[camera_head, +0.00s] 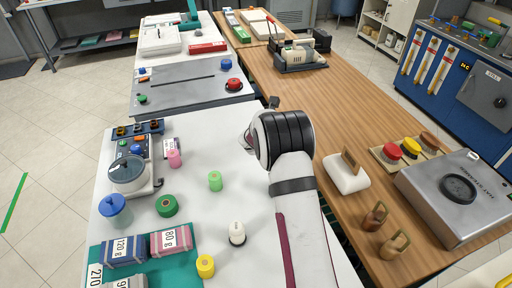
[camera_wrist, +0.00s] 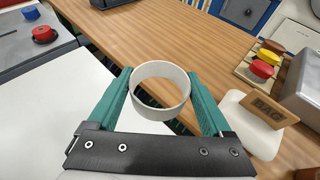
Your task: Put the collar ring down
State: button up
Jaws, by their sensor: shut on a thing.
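The collar ring (camera_wrist: 143,108) is a white, open ring in the wrist view. My gripper (camera_wrist: 160,92) is shut on it, with one green finger on each side. The ring is in front of the wooden table edge and the white table (camera_head: 195,235) in that view; its height above them is hard to tell. In the head view my arm stands over the right edge of the white table, and the arm hides the gripper's fingers and the ring.
A white block with a wooden tag (camera_head: 347,180) stands on the wooden table (camera_head: 310,95). A red button (camera_head: 234,84) is on the grey panel (camera_head: 185,90). Green, pink and yellow spools, a scale (camera_head: 128,172) and folded packs stand left of my arm. The white table's middle is partly clear.

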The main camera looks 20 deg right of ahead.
jog(key=shift+n+y, duration=0.3)
jog(key=w+a+f, duration=0.2)
jog(key=w+f, duration=0.1)
jog(key=w+a+f, duration=0.2)
jog(key=w+f, duration=0.1)
jog(key=f, duration=0.1)
jog(key=w+a+f, duration=0.3)
jog(key=f, duration=0.1)
jog(key=shift+f, duration=0.15)
jog(key=shift+w+a+f, duration=0.15)
jog(key=shift+f, duration=0.9)
jog(key=shift+w+a+f, duration=0.1)
jog(key=shift+a+f, duration=0.05)
jog(key=shift+f, duration=0.9)
jog(key=shift+f, duration=0.1)
